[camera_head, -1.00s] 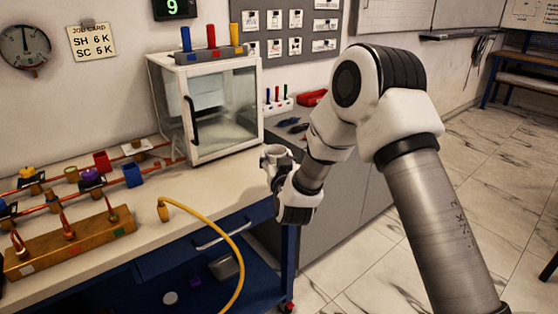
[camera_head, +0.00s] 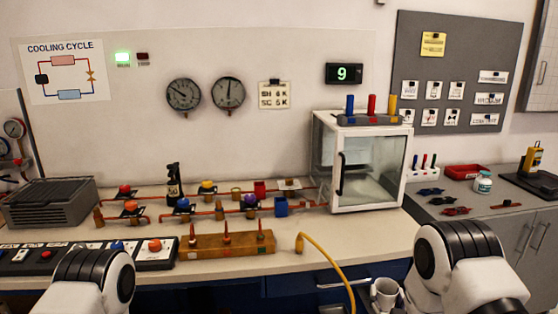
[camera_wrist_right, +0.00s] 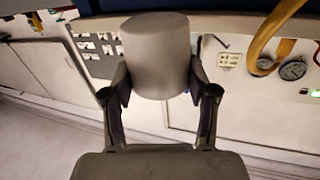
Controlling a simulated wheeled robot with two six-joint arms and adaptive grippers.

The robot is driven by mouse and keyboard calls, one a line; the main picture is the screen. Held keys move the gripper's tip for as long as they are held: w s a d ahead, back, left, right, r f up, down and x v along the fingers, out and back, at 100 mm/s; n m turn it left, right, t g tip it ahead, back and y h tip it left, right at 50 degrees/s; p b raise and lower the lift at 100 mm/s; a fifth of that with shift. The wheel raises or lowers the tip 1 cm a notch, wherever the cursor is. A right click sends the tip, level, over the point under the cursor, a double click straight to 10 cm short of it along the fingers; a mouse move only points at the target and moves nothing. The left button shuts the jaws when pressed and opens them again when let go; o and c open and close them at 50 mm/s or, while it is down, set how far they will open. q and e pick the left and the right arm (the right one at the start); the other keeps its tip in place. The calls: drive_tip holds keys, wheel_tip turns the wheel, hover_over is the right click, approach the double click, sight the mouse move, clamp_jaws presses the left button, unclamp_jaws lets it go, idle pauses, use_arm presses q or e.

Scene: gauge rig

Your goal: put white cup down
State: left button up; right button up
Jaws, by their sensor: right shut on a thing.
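The white cup (camera_head: 384,289) shows at the bottom of the head view, right of centre, in front of the bench edge. It also fills the upper middle of the right wrist view (camera_wrist_right: 156,50). My right gripper (camera_wrist_right: 157,82) is shut on it, with one finger on each side of the cup's body. In the head view the cup's open top faces up; its lower part is hidden at the frame's edge. My left gripper is out of view; only a left arm joint shows at the bottom left.
The bench top (camera_head: 400,232) has a bare strip in front of the glass-fronted cabinet (camera_head: 365,160). A yellow hose (camera_head: 328,257) hangs over the bench edge beside a wooden block (camera_head: 226,246) with copper cones. A grey counter at right holds a red tray (camera_head: 465,171) and a small jar (camera_head: 483,182).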

drive_tip(key=s+a+f+n+y+p, duration=0.2)
drive_tip(key=s+a+y, duration=0.1)
drive_tip(key=s+a, duration=0.3)
use_arm(q)
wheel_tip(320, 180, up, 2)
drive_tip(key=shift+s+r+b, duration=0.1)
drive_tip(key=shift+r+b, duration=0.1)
drive_tip(key=shift+b, duration=0.1)
use_arm(e)
drive_tip(key=s+a+r, duration=0.2)
drive_tip(key=s+r, duration=0.2)
drive_tip(key=r, duration=0.1)
drive_tip(key=shift+r, duration=0.2)
